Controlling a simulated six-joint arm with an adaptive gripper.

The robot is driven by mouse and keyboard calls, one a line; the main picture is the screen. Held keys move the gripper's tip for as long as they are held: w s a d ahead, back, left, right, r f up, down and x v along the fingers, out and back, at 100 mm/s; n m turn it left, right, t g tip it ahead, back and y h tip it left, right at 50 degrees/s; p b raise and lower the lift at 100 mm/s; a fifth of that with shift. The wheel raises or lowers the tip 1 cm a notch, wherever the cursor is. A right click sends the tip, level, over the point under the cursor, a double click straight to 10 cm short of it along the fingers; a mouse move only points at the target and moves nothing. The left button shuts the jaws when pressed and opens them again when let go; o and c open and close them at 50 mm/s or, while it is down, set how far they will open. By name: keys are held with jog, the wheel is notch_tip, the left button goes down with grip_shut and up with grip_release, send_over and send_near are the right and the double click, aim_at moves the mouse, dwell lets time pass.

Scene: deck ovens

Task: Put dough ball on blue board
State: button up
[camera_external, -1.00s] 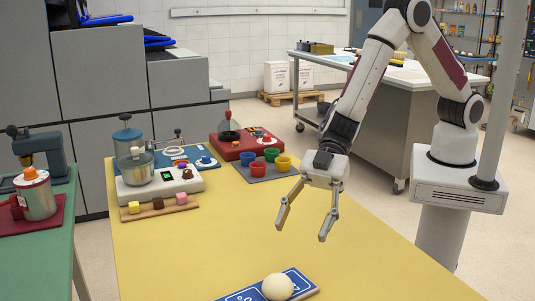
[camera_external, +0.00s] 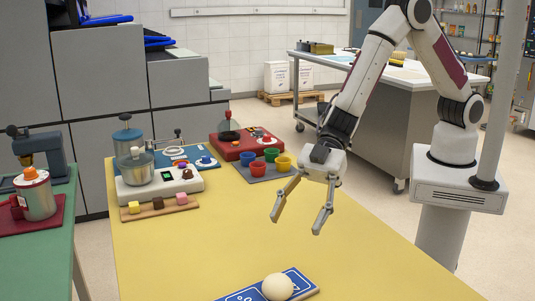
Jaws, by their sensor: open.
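The cream dough ball (camera_external: 277,287) rests on the blue board (camera_external: 303,283), which has white markings and lies at the near edge of the yellow table. The bottom of the board is cut off by the picture edge. My gripper (camera_external: 295,225) is open and empty. It hangs above the table, behind the ball and apart from it, with its fingers pointing down.
Behind on the yellow table (camera_external: 200,250) stand a white mixer unit (camera_external: 160,187), a wooden strip with small cubes (camera_external: 158,208), coloured cups (camera_external: 258,169) and a red device (camera_external: 232,150). A green table (camera_external: 45,245) is at left. The table's middle is clear.

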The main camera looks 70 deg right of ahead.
jog(key=w+d+r+m+t+h, duration=0.2)
jog(key=w+d+r+t, duration=0.1)
jog(key=w+d+r, duration=0.4)
jog(key=w+d+r+m+t+h, duration=0.1)
jog(key=w+d+r+m+t, duration=0.15)
jog(key=w+d, duration=0.4)
jog(key=d+r+m+t+h, duration=0.1)
jog(key=d+r+m+h, duration=0.2)
jog(key=d, duration=0.8)
jog(key=d+r+m+t+h, duration=0.15)
jog(key=d+r, duration=0.35)
jog(key=d, duration=0.6)
jog(key=s+d+r+m+g+h, duration=0.1)
jog(key=s+d+m+h, duration=0.1)
jog(key=s+d, duration=0.45)
jog(key=s+d+r+m+g+h, duration=0.15)
jog(key=s+d, duration=0.25)
jog(key=d, duration=0.5)
jog(key=s+d+f+m+g, duration=0.1)
jog(key=s+d+m, duration=0.1)
jog(key=s, duration=0.6)
jog(key=s+d+f+m+g+h, duration=0.1)
jog(key=s+d, duration=0.3)
jog(key=s, duration=0.4)
jog(key=shift+s+d+m, duration=0.25)
jog(key=shift+s+m, duration=0.1)
jog(key=shift+m, duration=0.2)
